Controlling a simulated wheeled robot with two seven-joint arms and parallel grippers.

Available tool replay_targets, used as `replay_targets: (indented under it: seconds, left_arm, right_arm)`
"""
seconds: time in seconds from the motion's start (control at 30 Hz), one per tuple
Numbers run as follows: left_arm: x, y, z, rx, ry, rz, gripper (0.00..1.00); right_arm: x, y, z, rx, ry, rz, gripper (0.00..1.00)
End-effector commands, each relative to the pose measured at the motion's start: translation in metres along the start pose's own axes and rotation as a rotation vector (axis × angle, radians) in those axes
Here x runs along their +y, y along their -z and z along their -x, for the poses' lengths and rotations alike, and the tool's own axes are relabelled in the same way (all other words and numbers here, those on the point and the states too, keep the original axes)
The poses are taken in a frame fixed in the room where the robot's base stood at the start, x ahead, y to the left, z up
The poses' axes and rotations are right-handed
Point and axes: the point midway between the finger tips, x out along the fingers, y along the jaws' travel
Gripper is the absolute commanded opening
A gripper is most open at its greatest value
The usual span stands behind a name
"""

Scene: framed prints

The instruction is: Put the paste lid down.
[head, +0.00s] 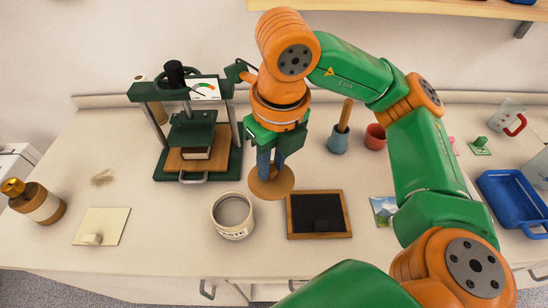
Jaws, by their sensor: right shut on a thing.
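My right gripper (269,163) comes down over the middle of the table with its blue fingers shut on the paste lid. The lid (271,187) is a round, flat brown disc, partly hidden by the fingers. It is at or just above the table top; I cannot tell whether it touches. The white paste pot (233,229), with dark lettering, stands open just left of and nearer than the lid, with grey inside. My left gripper is not in view.
A green press (187,130) stands behind left, a wood-framed dark board (346,214) front right. A blue cup (338,145) and red cup (375,138) are behind right. A brown-and-cream bottle (40,204) and cream card (110,228) are left; a blue tray (511,201) is far right.

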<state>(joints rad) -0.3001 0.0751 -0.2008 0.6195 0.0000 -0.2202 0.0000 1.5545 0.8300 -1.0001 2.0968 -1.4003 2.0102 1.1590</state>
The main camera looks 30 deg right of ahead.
Motion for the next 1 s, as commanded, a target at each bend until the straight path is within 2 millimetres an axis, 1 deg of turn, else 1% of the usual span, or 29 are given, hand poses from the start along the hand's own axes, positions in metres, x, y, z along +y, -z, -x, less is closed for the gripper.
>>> replay_targets:
  seconds: [0.07, 0.13, 0.33, 0.4, 0.43, 0.5, 0.67, 0.7, 0.8, 0.9, 1.0]
  left_arm:
    - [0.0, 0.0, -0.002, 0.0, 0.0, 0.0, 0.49]
    - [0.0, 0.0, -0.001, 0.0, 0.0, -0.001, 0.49]
    - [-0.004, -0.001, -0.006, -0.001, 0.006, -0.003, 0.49]
    - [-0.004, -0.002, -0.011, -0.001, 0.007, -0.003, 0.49]
    - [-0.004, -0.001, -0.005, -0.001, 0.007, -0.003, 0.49]
    - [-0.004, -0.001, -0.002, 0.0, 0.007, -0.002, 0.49]
    - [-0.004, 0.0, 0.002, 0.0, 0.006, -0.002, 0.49]
    - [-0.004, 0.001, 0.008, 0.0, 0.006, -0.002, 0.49]
    - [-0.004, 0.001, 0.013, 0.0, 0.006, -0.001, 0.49]
    - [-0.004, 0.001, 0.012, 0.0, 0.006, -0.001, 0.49]
    - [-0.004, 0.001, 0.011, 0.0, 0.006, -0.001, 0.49]
  right_arm:
    - [-0.012, -0.003, -0.008, 0.004, 0.003, -0.039, 0.0]
    - [-0.026, -0.013, -0.017, 0.007, 0.004, -0.049, 0.0]
    - [-0.076, -0.053, -0.055, 0.009, 0.003, -0.046, 0.0]
    - [-0.087, -0.06, -0.077, 0.011, 0.004, -0.042, 0.0]
    - [-0.091, -0.064, -0.08, 0.009, 0.004, -0.043, 0.0]
    - [-0.099, -0.069, -0.092, 0.006, 0.007, -0.039, 0.0]
    - [-0.111, -0.078, -0.113, 0.005, 0.007, -0.038, 0.0]
    - [-0.111, -0.076, -0.12, 0.008, 0.007, -0.035, 0.0]
    - [-0.11, -0.074, -0.136, 0.005, 0.007, -0.035, 0.0]
    - [-0.11, -0.074, -0.142, 0.0, 0.007, -0.034, 0.0]
    - [-0.11, -0.074, -0.142, -0.001, 0.007, -0.034, 0.0]
